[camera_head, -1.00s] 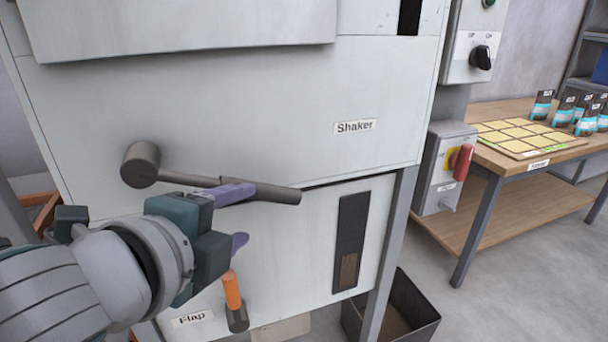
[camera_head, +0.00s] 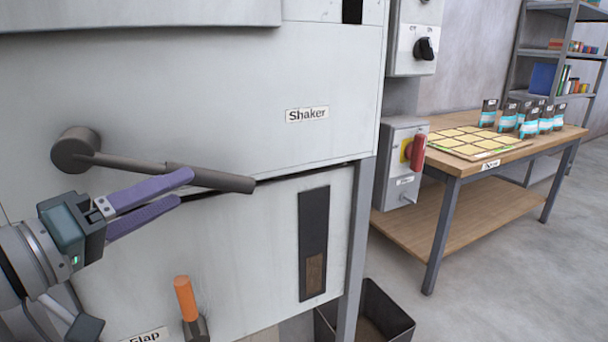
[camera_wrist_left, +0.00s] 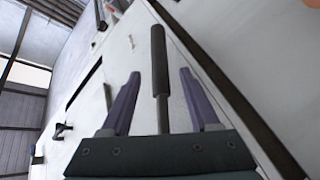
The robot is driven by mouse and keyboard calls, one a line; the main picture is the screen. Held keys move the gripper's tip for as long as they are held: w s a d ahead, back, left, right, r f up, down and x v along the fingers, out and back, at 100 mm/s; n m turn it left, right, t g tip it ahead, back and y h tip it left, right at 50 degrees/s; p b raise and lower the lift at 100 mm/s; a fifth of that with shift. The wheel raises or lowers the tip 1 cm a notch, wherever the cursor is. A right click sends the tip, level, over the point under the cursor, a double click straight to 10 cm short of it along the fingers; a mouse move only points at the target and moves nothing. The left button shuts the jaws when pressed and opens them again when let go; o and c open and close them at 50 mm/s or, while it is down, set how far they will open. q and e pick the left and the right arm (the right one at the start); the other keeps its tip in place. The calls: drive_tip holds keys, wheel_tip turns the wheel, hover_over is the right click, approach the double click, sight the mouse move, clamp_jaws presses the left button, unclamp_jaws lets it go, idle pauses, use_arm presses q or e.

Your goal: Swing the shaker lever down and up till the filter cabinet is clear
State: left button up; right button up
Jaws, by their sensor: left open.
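The shaker lever (camera_head: 210,178) is a dark rod with a thick grip, running from a round hub (camera_head: 75,150) on the grey cabinet (camera_head: 210,85). It points right and slopes slightly down. The "Shaker" label (camera_head: 307,114) is above it. My left gripper (camera_head: 184,188) is open, its purple fingers beside and just below the lever in the head view. My right gripper is not in view.
An orange flap handle (camera_head: 185,298) sticks out below the lever. A dark slot window (camera_head: 313,235) shows brown material low down. A dark bin (camera_head: 385,308) stands on the floor. A red-handled switch box (camera_head: 400,160) and a wooden table (camera_head: 480,158) are at right.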

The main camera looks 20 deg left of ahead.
sight(191, 184)
use_arm(q)
drive_tip(key=shift+w+d+b, duration=0.15)
drive_tip(key=shift+w+d, duration=0.05)
drive_tip(key=shift+w, duration=0.85)
drive_tip(key=shift+w+d+b, duration=0.1)
drive_tip(key=shift+w+d, duration=0.1)
drive_tip(key=shift+w, duration=0.8)
drive_tip(key=shift+w+d+b, duration=0.15)
drive_tip(key=shift+w+d, duration=0.05)
drive_tip(key=shift+w, duration=0.85)
drive_tip(key=shift+c, duration=0.3)
clamp_jaws()
